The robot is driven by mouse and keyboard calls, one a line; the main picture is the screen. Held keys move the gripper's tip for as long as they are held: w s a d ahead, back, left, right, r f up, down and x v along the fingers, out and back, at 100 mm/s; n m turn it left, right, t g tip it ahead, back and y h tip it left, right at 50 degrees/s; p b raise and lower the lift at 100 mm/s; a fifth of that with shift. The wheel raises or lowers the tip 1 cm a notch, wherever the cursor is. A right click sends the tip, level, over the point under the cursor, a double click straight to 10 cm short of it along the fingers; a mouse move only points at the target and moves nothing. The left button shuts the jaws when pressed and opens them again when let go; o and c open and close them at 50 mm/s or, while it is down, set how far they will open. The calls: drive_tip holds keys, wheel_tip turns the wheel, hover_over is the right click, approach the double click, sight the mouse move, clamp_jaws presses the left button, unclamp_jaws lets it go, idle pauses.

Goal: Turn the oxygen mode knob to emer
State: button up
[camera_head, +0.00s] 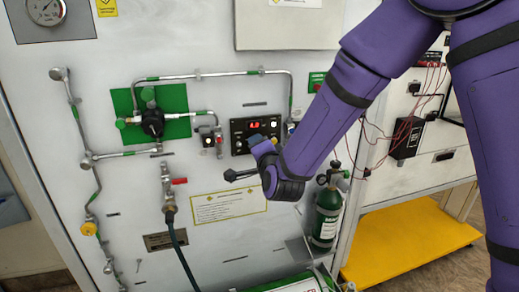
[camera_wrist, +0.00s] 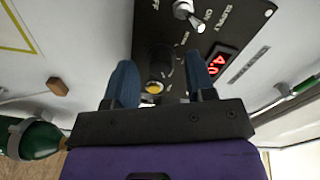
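The black oxygen panel (camera_head: 240,131) is on the upright white wall, with a red lit display. In the wrist view the panel (camera_wrist: 243,20) shows a dark round knob (camera_wrist: 161,57) with small markings around it, too small to read. I take this to be the oxygen mode knob. My gripper (camera_wrist: 158,64) is open, with one blue finger on each side of the knob in the picture. I cannot tell whether the fingers touch it. In the head view my gripper (camera_head: 262,146) is at the panel's lower right and hides the knob.
A metal toggle labelled supply (camera_wrist: 188,12) and the red display (camera_wrist: 221,58) are near the fingers. A yellow round part (camera_wrist: 153,87) shows between them. A green cylinder (camera_head: 327,215) stands below right. Metal piping (camera_head: 220,73) runs above, and red wires (camera_head: 400,130) hang at right.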

drive_tip(key=v, duration=1)
drive_tip(key=shift+s, duration=0.4)
drive_tip(key=shift+d, duration=0.1)
drive_tip(key=s+d+r+n+g+h, duration=0.1)
drive_tip(key=s+d+r+n+g, duration=0.1)
drive_tip(key=d+r+n+g, duration=0.3)
drive_tip(key=s+d+r+n, duration=0.1)
drive_tip(key=s+d+r, duration=0.15)
drive_tip(key=d, duration=0.45)
drive_tip(key=s+d+r+n+g+h, duration=0.1)
drive_tip(key=s+d+r+n+g, duration=0.1)
drive_tip(key=s+d, duration=0.5)
drive_tip(key=s+d+r+n+g+h, duration=0.2)
drive_tip(key=s+d+g, duration=0.2)
drive_tip(key=s+d, duration=0.3)
drive_tip(key=s, duration=0.5)
drive_tip(key=shift+s+r+g+h, duration=0.25)
drive_tip(key=shift+g+h, duration=0.05)
drive_tip(key=shift+g, duration=0.1)
